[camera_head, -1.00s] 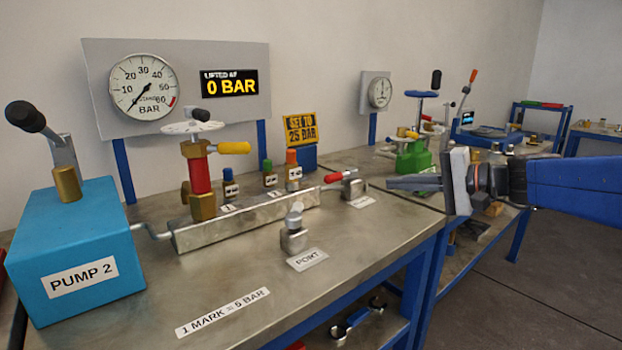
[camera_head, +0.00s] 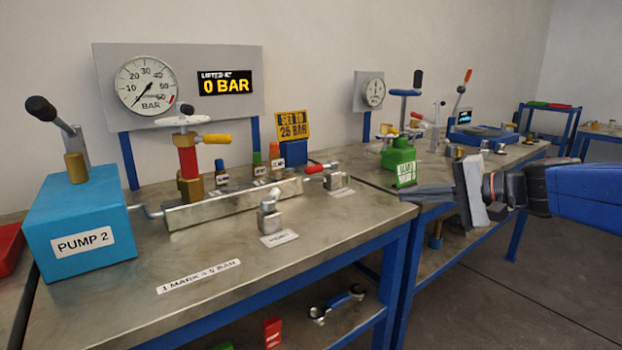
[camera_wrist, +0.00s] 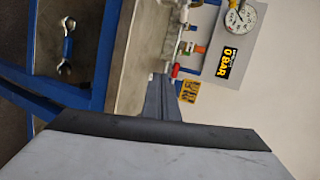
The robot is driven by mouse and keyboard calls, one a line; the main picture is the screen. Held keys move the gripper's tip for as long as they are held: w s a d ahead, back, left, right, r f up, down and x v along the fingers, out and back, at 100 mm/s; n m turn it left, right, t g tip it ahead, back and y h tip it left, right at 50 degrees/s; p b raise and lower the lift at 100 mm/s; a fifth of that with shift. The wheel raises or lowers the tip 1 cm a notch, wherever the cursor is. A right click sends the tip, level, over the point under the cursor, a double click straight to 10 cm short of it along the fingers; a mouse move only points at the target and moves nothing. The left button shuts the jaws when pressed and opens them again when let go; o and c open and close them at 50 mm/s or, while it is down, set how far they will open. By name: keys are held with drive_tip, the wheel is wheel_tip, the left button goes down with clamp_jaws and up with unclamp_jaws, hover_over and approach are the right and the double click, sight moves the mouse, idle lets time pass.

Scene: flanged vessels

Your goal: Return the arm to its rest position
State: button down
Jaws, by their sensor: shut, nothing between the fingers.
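My gripper (camera_head: 424,194) is at the right in the head view, held out to the left in front of the second bench, with the blue arm (camera_head: 585,198) behind it. Its fingers are together with nothing between them. In the wrist view the fingers (camera_wrist: 165,95) show as a narrow dark shape. The gripper appears apart from the fittings on the bench. The far side of the gripper is hidden.
The near bench (camera_head: 330,235) holds a blue PUMP 2 box (camera_head: 80,230), a manifold (camera_head: 235,203) with a red valve, and a port fitting (camera_head: 269,218). A green box (camera_head: 399,160) stands behind my gripper. A wrench (camera_head: 337,304) lies on the lower shelf. Floor is clear at lower right.

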drive_tip(key=s+f+n+g+h, duration=0.5)
drive_tip(key=s+f+h, duration=0.2)
drive_tip(key=s+f, duration=1.1)
drive_tip(key=s+d+f+n+h, duration=0.2)
drive_tip(key=s+d+f+h, duration=0.1)
drive_tip(key=s+d, duration=0.3)
drive_tip(key=shift+d+n+t+h, duration=0.3)
drive_tip(key=shift+d+t+h, duration=0.1)
drive_tip(key=shift+h, duration=0.1)
drive_tip(key=shift+s+a+f, duration=0.1)
